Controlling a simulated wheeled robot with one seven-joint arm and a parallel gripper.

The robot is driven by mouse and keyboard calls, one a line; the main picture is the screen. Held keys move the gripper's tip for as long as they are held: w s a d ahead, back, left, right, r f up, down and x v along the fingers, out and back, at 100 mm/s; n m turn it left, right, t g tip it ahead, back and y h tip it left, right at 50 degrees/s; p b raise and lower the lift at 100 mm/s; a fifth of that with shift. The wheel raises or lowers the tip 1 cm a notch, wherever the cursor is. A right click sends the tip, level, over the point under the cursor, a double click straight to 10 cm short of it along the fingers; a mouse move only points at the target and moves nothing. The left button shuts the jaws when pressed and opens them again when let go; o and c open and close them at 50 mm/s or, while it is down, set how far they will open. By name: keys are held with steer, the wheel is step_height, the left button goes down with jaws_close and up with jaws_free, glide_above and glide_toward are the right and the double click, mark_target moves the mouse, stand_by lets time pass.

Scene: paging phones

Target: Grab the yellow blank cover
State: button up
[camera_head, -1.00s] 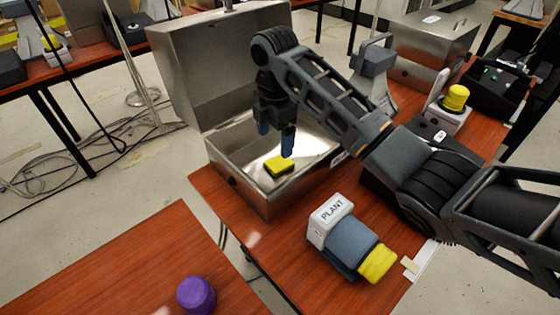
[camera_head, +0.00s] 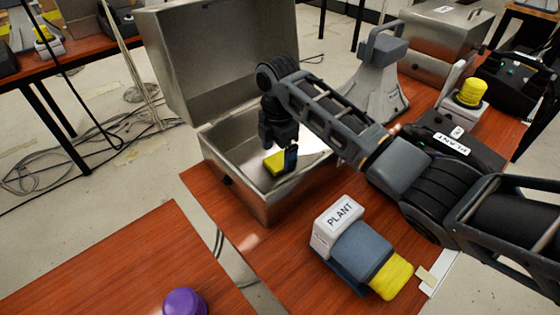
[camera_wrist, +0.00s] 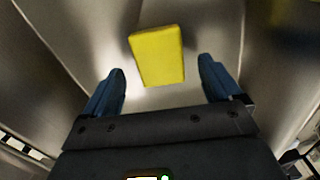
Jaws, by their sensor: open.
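The yellow blank cover (camera_head: 275,162) is a small flat yellow block lying on the floor of the open metal box (camera_head: 222,174). My gripper (camera_head: 280,158) reaches down inside the box, right by the cover, and partly hides it in the head view. In the wrist view the gripper (camera_wrist: 162,88) is open, with one blue finger on each side. There the cover (camera_wrist: 158,56) lies ahead of the fingertips, roughly centred between them. I see a gap on both sides and no contact.
The box walls and raised lid (camera_head: 215,60) stand close around my gripper. A white and grey device labelled PLANT with a yellow end (camera_head: 390,275) lies in front on the table. A grey stand (camera_head: 375,85) is behind my arm. A purple object (camera_head: 185,302) sits on the nearer table.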

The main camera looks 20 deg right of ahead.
step_height(320, 180, down, 2)
steer(key=c, duration=1.2)
